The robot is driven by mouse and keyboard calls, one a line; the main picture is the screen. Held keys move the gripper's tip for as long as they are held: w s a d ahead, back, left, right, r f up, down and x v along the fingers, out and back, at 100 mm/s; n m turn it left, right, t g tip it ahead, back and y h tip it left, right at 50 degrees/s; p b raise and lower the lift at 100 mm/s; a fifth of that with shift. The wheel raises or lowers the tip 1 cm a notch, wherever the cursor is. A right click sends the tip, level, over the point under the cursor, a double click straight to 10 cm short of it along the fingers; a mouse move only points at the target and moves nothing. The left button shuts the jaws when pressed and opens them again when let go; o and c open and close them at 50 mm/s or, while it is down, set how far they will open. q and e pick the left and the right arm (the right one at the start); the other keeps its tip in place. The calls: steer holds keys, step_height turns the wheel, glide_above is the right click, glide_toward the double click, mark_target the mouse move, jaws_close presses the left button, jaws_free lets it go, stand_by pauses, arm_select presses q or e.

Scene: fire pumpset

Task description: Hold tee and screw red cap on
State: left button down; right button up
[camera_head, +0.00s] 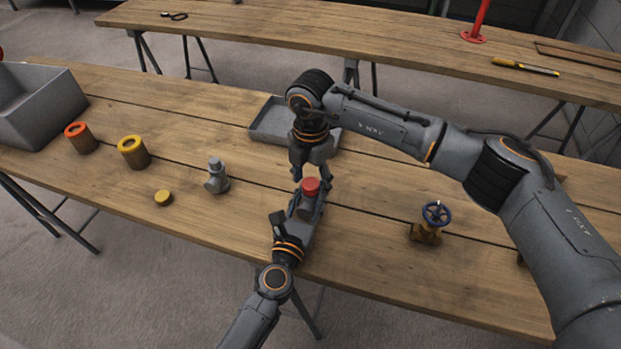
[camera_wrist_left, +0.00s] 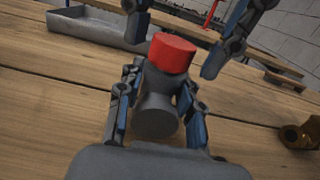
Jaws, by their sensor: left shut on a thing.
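The tee's round open branch (camera_wrist_left: 155,118) faces the left wrist view. The red cap (camera_head: 310,186) sits on top of the tee and looks level; it also shows in the left wrist view (camera_wrist_left: 172,53). I cannot tell how far it is threaded. My right gripper (camera_head: 311,177) hangs above, pointing down. In the left wrist view its fingers are spread apart, one to each side of the cap, with visible gaps.
A second grey fitting (camera_head: 216,178) and a yellow cap (camera_head: 163,198) stand left of the tee. Yellow-topped (camera_head: 133,152) and orange-topped (camera_head: 80,138) cylinders and a grey bin (camera_head: 40,108) are farther left. A grey tray (camera_head: 268,128) lies behind; a blue-wheeled valve (camera_head: 428,228) stands right.

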steer(key=shift+r, duration=2.3)
steer(key=shift+c, duration=0.4)
